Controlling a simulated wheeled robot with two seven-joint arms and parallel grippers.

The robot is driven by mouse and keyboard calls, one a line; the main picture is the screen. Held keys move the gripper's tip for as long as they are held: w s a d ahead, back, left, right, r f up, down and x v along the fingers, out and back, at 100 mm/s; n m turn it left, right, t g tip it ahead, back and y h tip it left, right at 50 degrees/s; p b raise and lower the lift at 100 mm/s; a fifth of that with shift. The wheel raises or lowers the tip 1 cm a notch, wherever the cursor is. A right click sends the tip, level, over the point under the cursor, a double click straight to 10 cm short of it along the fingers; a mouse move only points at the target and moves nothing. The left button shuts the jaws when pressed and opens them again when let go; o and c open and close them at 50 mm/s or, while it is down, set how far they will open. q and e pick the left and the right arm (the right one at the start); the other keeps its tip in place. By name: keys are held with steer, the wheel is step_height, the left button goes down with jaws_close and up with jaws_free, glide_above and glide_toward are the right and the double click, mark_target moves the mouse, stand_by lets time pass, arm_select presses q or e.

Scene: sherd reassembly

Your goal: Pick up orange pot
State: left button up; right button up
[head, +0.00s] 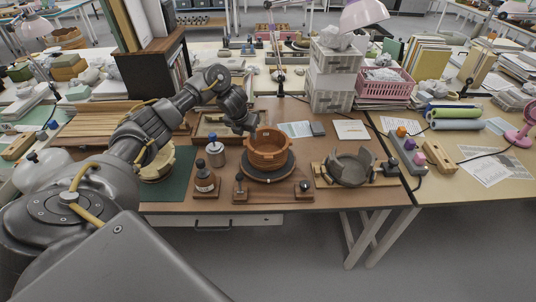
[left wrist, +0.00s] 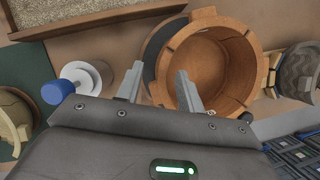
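The orange pot (head: 268,152) stands upright on a round dark turntable (head: 267,172) in the middle of the workbench. It is an open-topped ring of joined sherds and looks empty inside. It also shows in the left wrist view (left wrist: 233,65), where the turntable rim shows at its left. My left gripper (left wrist: 158,80) is open, with one finger left of the pot and the other in front of the pot's near left wall. In the head view my left gripper (head: 246,128) is just above and left of the pot's rim. My right gripper is out of view.
A blue-capped jar (head: 214,152) and a dark bottle (head: 205,178) stand left of the pot. A grey partial pot (head: 351,167) sits in a wooden stand at the right. White crates (head: 330,75) stand behind.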

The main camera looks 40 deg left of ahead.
mark_target(249, 136)
arm_select(q)
steer(key=shift+w+d+f, duration=0.1)
steer(key=shift+w+f, duration=0.05)
steer(key=shift+f, duration=0.15)
steer(key=x, duration=0.3)
steer(key=shift+w+f+p, duration=0.3)
steer(key=shift+w+p, duration=0.05)
steer(key=shift+w+f, duration=0.1)
steer(key=shift+f, duration=0.2)
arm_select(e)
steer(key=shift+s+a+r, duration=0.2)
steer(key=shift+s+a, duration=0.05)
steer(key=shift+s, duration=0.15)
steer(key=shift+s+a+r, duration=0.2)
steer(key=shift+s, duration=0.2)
arm_select(q)
steer(key=c, duration=0.7)
jaws_close()
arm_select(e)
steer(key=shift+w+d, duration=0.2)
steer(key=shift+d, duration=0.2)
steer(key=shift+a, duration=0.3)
